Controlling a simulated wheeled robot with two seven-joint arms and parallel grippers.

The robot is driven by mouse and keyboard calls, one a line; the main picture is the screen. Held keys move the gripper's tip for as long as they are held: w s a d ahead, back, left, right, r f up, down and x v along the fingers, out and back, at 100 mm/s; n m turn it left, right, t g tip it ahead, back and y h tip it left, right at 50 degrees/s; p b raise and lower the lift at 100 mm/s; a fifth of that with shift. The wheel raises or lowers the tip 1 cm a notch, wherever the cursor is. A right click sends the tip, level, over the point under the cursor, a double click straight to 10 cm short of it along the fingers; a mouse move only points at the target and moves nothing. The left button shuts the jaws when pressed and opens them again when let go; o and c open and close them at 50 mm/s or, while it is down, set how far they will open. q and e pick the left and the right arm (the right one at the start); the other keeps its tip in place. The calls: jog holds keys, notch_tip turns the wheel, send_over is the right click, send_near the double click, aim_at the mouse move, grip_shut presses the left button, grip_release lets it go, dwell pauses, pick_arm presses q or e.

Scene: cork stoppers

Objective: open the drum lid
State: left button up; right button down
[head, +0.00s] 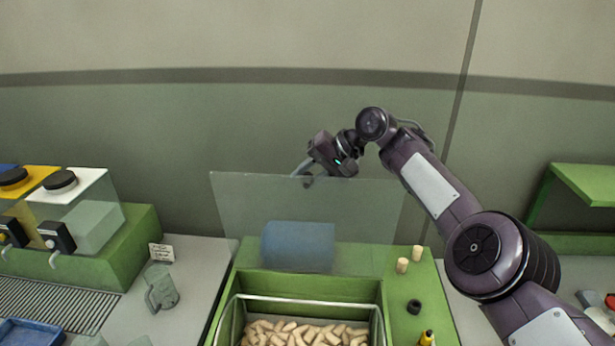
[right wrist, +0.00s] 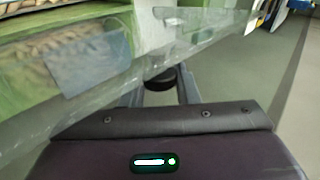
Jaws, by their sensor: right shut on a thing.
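The drum lid (head: 345,205) is a clear pane standing raised and nearly upright at the back of the green cork box (head: 228,300). A bluish patch (head: 298,246) shows on or through it; I cannot tell which. My right gripper (head: 306,179) is at the pane's upper edge, reaching from behind. In the right wrist view, the fingers of my right gripper (right wrist: 158,98) are shut around a dark round knob (right wrist: 160,80) by the clear pane (right wrist: 120,75). The box's front opening shows many corks (head: 305,333). My left gripper is not in view.
A grey-green jug (head: 160,288) and a small card (head: 161,252) are left. Dispensers (head: 85,190) stand further left.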

jog(key=c, duration=1.1)
grip_release()
jog(key=shift+w, duration=0.1)
jog(key=shift+c, duration=0.2)
jog(key=b+v, duration=0.3)
jog(key=v, duration=0.4)
jog(key=shift+d+r+b, duration=0.25)
jog(key=shift+d+b, duration=0.05)
